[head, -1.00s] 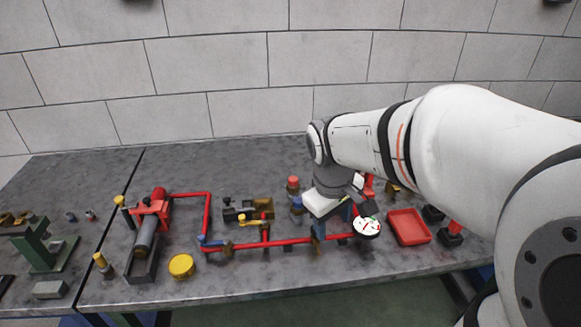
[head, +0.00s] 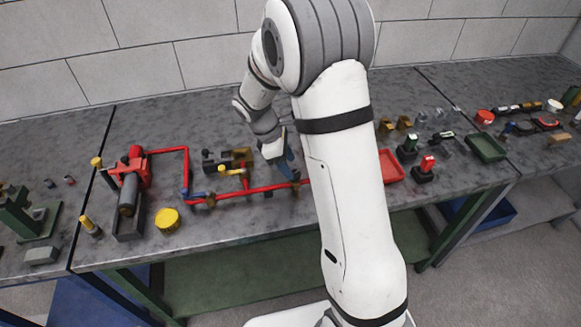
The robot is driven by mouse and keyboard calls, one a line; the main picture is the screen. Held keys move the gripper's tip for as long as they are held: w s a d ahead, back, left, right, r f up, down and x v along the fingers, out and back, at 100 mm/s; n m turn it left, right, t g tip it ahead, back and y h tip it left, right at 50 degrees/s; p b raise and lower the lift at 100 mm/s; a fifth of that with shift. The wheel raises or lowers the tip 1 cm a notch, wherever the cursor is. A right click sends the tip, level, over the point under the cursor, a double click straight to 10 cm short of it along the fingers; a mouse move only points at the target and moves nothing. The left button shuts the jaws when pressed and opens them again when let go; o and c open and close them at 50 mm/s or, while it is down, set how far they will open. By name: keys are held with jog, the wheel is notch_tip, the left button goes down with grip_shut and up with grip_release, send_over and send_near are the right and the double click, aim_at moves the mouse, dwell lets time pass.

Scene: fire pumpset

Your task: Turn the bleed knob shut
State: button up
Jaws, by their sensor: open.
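My gripper (head: 288,163) points down over the red pipe (head: 262,189), right of the yellow-handled valve (head: 233,172). Its fingers are small and partly hidden by my wrist, and I see nothing held in it. I cannot tell which fitting is the bleed knob; it may be hidden behind my arm. Blue valve handles (head: 199,195) sit on the pipe to the left of my gripper. The white dial gauge is hidden now.
The red pump (head: 131,172) and a yellow round cap (head: 167,219) are at the left. A red tray (head: 390,166), a green tray (head: 487,148) and button boxes (head: 424,169) are to the right. My arm covers the middle of the bench.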

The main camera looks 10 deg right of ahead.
jog(key=shift+x, duration=1.6)
jog(key=shift+c, duration=0.2)
jog(key=c, duration=0.9)
